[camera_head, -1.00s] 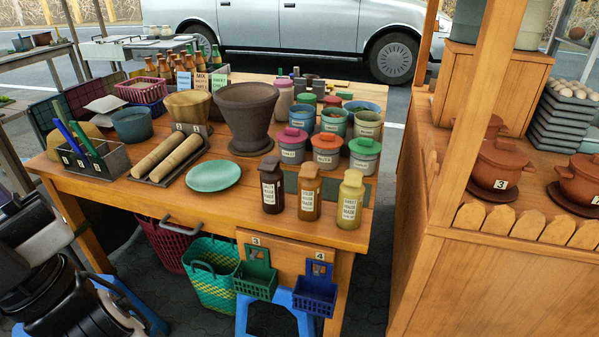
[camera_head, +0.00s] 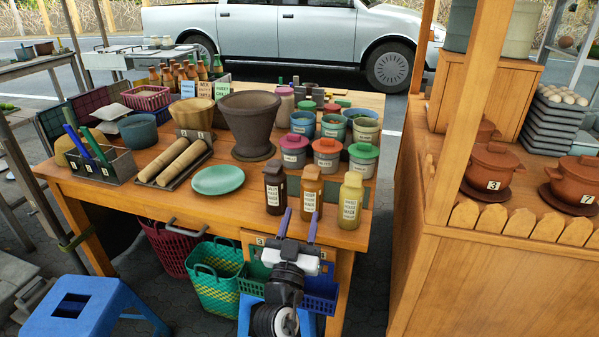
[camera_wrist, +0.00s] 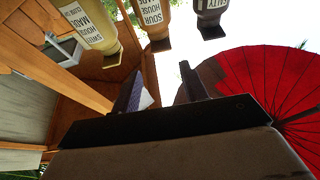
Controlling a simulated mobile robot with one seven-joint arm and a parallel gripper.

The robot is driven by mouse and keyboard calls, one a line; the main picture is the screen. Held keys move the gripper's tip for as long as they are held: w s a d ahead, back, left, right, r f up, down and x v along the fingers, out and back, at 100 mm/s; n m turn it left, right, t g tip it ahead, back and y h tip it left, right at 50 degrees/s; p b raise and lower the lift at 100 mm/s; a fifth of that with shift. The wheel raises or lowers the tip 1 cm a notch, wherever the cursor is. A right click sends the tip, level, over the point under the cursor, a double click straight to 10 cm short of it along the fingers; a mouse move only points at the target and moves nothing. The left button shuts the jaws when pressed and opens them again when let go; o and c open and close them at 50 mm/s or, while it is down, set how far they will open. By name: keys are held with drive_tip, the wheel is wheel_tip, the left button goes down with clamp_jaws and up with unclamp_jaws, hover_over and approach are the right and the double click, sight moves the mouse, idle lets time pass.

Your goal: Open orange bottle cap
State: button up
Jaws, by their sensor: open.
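The orange-brown bottle (camera_head: 310,197) with a capped top stands upright at the table's front edge, between a dark brown bottle (camera_head: 274,190) and a yellow bottle (camera_head: 350,207). Its cap (camera_head: 312,170) is on. My gripper (camera_head: 299,222) is in front of the table, below the bottles, its two fingers apart and pointing up toward them. In the wrist view the picture is upside down. The orange bottle (camera_wrist: 154,20) hangs at the top, its cap (camera_wrist: 162,45) above the open, empty fingers (camera_wrist: 163,88). Nothing is touched.
Lidded jars (camera_head: 327,150) stand just behind the bottles. A teal plate (camera_head: 218,180) lies to their left, near a large clay mortar (camera_head: 250,115). Blue and green baskets (camera_head: 320,293) hang on the table front beside my arm. Air in front of the bottles is clear.

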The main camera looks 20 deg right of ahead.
sight(309, 179)
drive_tip(key=p+x, duration=0.4)
drive_tip(key=x, duration=0.9)
drive_tip(key=shift+w+r, duration=0.2)
drive_tip(key=shift+r, duration=0.05)
drive_tip(key=c, duration=0.6)
drive_tip(key=shift+r+p, duration=0.1)
drive_tip(key=shift+p, duration=0.2)
drive_tip(key=shift+c, duration=0.2)
drive_tip(key=shift+r+p, duration=0.1)
drive_tip(key=shift+p, duration=0.2)
